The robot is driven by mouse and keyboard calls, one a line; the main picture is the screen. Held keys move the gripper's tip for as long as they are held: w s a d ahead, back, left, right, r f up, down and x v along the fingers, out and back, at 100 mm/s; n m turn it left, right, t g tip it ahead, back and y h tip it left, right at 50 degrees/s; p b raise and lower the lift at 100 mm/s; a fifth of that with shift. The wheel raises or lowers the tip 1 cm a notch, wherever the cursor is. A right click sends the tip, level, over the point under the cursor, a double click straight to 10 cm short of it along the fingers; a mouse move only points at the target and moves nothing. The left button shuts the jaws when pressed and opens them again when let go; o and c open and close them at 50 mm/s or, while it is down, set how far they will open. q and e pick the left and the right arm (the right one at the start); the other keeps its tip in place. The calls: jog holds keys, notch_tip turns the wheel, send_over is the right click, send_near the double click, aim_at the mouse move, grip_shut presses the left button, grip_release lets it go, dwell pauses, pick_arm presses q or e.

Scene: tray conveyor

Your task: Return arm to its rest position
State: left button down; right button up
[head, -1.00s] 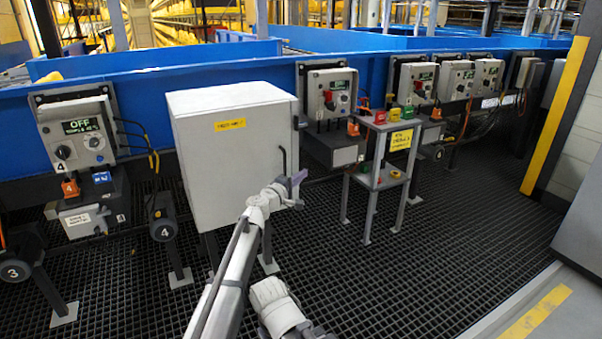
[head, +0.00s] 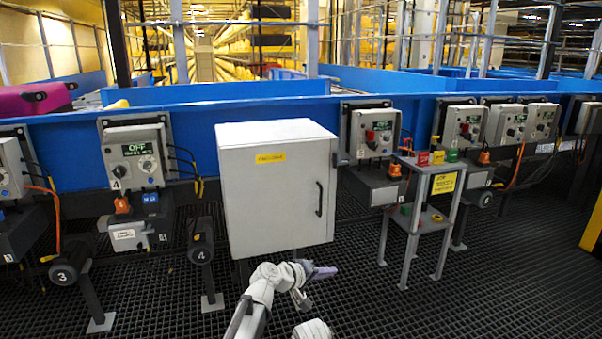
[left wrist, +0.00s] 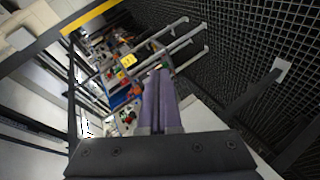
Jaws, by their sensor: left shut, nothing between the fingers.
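My left arm comes up from the bottom middle of the head view. Its gripper (head: 322,272) is in front of the lower edge of the white cabinet, above the dark grating. In the left wrist view the two purple fingers (left wrist: 160,100) lie together with nothing between them. The gripper is shut and empty. A white rounded piece of my own body shows at the bottom edge of the head view. My right gripper is not in view.
A closed white cabinet (head: 275,200) stands just beyond my left gripper. A small grey stand (head: 420,222) with colored items is to its right. Control boxes (head: 138,155) line the blue conveyor wall (head: 260,108). Open dark grating (head: 350,300) lies in front.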

pick_arm(q)
jog(key=s+a+f+m+g+y, duration=0.1)
jog(key=s+a+f+g+y, duration=0.45)
jog(key=s+a, duration=0.7)
jog(key=s+a+f+m+g+y, duration=0.2)
jog(key=s+a+f+y, duration=0.5)
jog(key=s+a, duration=0.55)
jog(key=s+d+m, duration=0.3)
jog(key=s+d, duration=0.1)
jog(key=d, duration=0.4)
notch_tip(320, 180, up, 34)
jog(key=p, duration=3.4)
jog(key=shift+d+f, duration=0.2)
jog(key=shift+d, duration=0.15)
